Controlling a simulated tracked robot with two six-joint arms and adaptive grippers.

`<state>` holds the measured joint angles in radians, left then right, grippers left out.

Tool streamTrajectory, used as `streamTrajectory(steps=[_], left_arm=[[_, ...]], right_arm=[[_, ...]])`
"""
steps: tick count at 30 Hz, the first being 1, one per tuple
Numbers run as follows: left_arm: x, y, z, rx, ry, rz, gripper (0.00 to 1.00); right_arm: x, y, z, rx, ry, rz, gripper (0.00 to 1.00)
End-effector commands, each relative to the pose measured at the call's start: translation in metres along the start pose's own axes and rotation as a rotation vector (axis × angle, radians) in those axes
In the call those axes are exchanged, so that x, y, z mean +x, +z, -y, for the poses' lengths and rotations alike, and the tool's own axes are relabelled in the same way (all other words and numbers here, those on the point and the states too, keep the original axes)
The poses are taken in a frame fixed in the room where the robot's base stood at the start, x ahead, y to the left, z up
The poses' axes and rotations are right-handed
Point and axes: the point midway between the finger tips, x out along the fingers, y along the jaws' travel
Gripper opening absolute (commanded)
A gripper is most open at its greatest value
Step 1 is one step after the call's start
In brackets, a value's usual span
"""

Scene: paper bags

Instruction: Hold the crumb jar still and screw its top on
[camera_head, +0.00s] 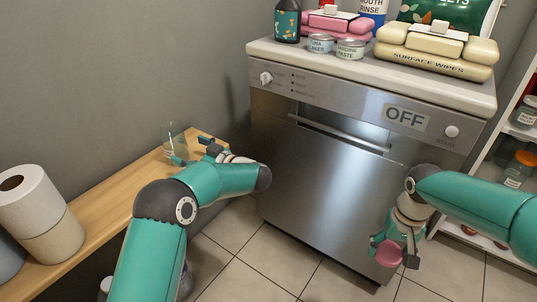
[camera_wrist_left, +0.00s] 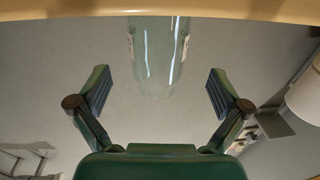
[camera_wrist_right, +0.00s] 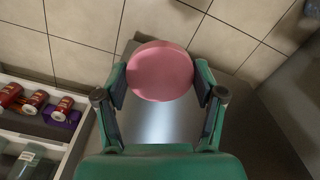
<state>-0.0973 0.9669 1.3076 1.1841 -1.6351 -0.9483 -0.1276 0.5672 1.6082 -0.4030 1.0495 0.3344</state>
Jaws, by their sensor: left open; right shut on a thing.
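The crumb jar (camera_head: 175,142) is clear glass and stands at the far end of the wooden bench. It also shows in the left wrist view (camera_wrist_left: 158,55), ahead of and between the spread fingers. My left gripper (camera_head: 193,150) is open beside the jar, with its fingertips (camera_wrist_left: 158,92) apart from the glass as far as I can tell. The pink round top (camera_head: 389,254) is in my right gripper (camera_head: 394,256), low in front of the dishwasher. In the right wrist view, the pink top (camera_wrist_right: 160,71) sits between the fingertips (camera_wrist_right: 161,82), which are shut on it.
Paper rolls (camera_head: 40,215) stand on the wooden bench (camera_head: 110,203) at left. The dishwasher (camera_head: 330,165) carries a bottle, tins and wipes packs on top. A shelf (camera_head: 500,150) with jars stands at right. Tiled floor (camera_head: 240,255) lies open between.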

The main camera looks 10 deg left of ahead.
Motion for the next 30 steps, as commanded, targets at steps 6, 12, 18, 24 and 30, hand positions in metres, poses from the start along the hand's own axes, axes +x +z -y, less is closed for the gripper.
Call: streamTrajectory(steps=[6,12,18,24,30], left_arm=[[0.036,0.002,0.0,-0.003,-0.002,0.0,1.0],[0.052,0.001,-0.001,-0.001,0.001,-0.001,1.0],[0.055,0.0,-0.001,-0.001,0.003,0.0,1.0],[0.054,0.0,-0.001,-0.001,0.003,0.0,0.9],[0.054,0.0,-0.001,-0.001,0.003,0.0,0.57]], right_arm=[[0.013,0.0,0.0,0.001,0.0,0.0,0.27],[0.016,0.0,-0.001,0.001,0.0,0.0,0.27],[0.016,0.0,-0.001,0.001,0.0,0.0,0.27],[0.016,0.0,-0.001,0.001,0.0,0.0,0.27],[0.016,0.0,-0.001,0.002,0.0,0.0,0.27]])
